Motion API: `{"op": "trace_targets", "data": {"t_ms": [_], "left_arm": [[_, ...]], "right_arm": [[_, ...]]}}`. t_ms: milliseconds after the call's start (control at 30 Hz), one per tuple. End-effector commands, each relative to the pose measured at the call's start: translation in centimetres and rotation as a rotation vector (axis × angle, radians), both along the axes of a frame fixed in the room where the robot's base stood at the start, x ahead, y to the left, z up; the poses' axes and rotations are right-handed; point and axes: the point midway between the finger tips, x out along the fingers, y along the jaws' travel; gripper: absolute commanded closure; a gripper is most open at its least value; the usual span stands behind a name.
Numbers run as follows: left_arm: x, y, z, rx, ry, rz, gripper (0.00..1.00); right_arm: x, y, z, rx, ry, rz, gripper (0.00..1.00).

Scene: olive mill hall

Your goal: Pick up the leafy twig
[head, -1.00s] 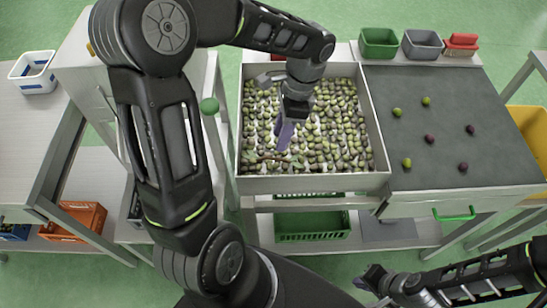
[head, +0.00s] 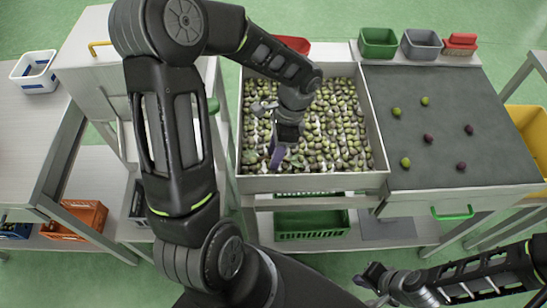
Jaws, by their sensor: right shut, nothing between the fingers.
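My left gripper (head: 276,158) reaches down into the steel tray (head: 318,183) of green and dark olives (head: 335,130). Its purple fingers point down at the front left part of the olives. The finger gap does not show clearly. My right gripper (head: 371,275) is shut and empty at the bottom, in front of the tables and away from the tray.
A grey belt (head: 440,90) right of the tray carries several loose olives. Green (head: 379,42), grey (head: 422,43) and red (head: 461,43) containers stand behind it. A green crate (head: 312,224) sits below the tray. The tray walls stand close around my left gripper.

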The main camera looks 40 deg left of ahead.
Motion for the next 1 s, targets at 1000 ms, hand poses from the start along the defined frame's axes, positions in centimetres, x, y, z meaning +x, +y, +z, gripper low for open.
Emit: {"op": "trace_targets", "data": {"t_ms": [1000], "left_arm": [[-0.01, -0.02, 0.01, 0.0, 0.0, 0.0, 1.0]], "right_arm": [[0.0, -0.01, -0.01, 0.0, 0.0, 0.0, 1.0]]}}
